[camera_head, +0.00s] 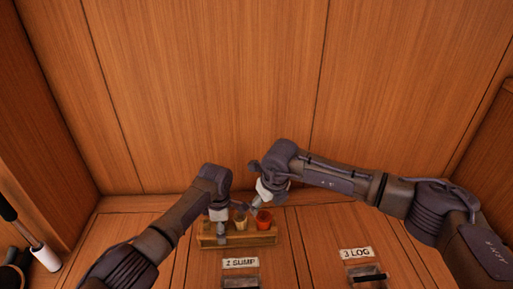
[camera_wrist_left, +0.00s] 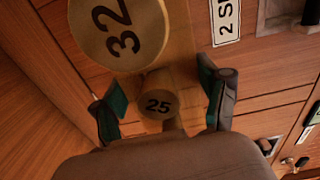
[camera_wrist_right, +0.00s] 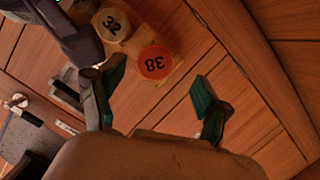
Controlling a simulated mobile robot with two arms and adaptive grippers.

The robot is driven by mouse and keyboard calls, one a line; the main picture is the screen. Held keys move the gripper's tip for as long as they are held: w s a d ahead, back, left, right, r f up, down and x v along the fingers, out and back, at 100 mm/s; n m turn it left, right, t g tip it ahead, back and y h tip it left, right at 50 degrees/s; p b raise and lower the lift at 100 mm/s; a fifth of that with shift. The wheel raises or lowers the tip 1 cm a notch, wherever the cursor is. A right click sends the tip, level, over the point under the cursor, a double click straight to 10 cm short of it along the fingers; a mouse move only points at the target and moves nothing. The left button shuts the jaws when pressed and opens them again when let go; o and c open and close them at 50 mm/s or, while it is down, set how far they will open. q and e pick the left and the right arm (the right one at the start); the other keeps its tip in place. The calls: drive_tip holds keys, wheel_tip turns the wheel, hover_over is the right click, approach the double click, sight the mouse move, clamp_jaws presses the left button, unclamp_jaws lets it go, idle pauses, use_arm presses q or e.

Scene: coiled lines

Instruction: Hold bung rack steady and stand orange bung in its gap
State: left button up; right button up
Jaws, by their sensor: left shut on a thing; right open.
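The wooden bung rack (camera_head: 238,240) stands on the floor of the wooden space near the back wall. The orange bung (camera_head: 264,219), marked 38 in the right wrist view (camera_wrist_right: 155,63), stands upright at the rack's right end; how deep it sits is hidden. A tan bung marked 32 (camera_wrist_left: 117,34) is beside it, and a smaller one marked 25 (camera_wrist_left: 159,105) is at the left end. My left gripper (camera_wrist_left: 163,103) is shut on the rack's left end, its fingers on either side of bung 25. My right gripper (camera_wrist_right: 153,108) is open and empty, close to the orange bung.
Labels reading 2 SUMP (camera_head: 240,263) and 3 LOG (camera_head: 357,253) are in front of the rack, with dark recessed handles below. A white-and-black cylindrical tool (camera_head: 43,256) is at the far left. The surface to the rack's right is clear.

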use_arm(q)
drive_tip(key=o, duration=1.3)
drive_tip(key=shift+s+d+f, duration=0.25)
drive_tip(key=shift+s+d, duration=0.15)
drive_tip(key=shift+d, duration=0.05)
use_arm(e)
drive_tip(key=shift+w+a+r, duration=0.25)
drive_tip(key=shift+a+r, duration=0.25)
drive_tip(key=shift+r, duration=0.15)
drive_tip(key=shift+c, duration=0.3)
use_arm(q)
drive_tip(key=shift+o, duration=0.2)
drive_tip(key=shift+w+a+r, duration=0.1)
drive_tip(key=shift+w, duration=0.05)
use_arm(e)
drive_tip(key=shift+o, duration=1)
drive_tip(key=shift+s+d+f, duration=0.1)
drive_tip(key=shift+d+f, duration=0.05)
drive_tip(key=shift+f, duration=0.05)
use_arm(q)
drive_tip(key=shift+r, duration=0.1)
